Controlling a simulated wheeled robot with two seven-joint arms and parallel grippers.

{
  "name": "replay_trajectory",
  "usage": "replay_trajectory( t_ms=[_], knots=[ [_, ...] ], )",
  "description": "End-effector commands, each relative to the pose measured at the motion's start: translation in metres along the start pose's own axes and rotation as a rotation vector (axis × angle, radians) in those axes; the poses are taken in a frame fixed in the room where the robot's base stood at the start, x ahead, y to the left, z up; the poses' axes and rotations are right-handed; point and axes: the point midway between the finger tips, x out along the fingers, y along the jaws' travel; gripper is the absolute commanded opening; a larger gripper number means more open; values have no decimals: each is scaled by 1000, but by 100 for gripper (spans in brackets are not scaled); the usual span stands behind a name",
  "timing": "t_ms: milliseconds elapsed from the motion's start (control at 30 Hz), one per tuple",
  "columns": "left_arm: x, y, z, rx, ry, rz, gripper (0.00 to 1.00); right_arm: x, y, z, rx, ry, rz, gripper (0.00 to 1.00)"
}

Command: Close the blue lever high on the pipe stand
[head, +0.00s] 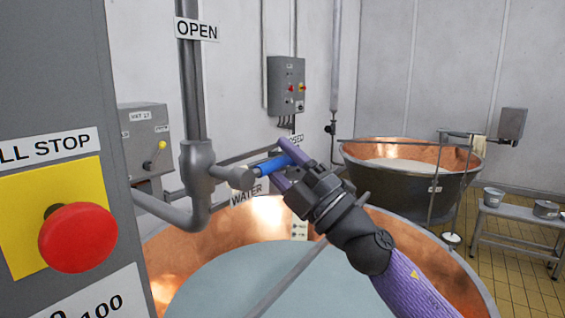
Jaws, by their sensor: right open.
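The blue lever (267,167) sticks out to the right from a grey valve body on the pipe stand (197,160). It lies near level, tilted slightly up toward its right end. An OPEN sign (196,29) is above it on the pipe. A partly hidden sign ending in "OSED" (295,140) is just beyond the lever's end. My right gripper (284,162) is open, with its purple fingers at the lever's outer end, one above and one below in the picture. I cannot tell whether they touch it. My left gripper is not in view.
A grey panel with a red stop button (78,237) fills the near left. A copper vat (440,262) of pale liquid lies below the lever, with a WATER sign (247,194). Another vat (405,185) and a bench (520,222) stand at the back right.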

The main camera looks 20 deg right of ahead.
Motion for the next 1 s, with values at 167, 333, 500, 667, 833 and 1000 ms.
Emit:
replay_trajectory(
  t_ms=[167,333,500,667,833,1000],
  knots=[
    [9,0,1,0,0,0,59,-15,-3,1,0,-1,-1,58],
    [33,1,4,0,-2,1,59,-56,-7,0,-1,0,-4,58],
    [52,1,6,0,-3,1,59,-90,-6,1,1,-2,-3,58],
    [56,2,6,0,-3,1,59,-100,-2,0,1,-1,-1,58],
    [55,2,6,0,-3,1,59,-100,0,0,0,0,0,58],
    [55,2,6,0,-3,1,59,-99,0,0,0,0,0,58]
  ],
)
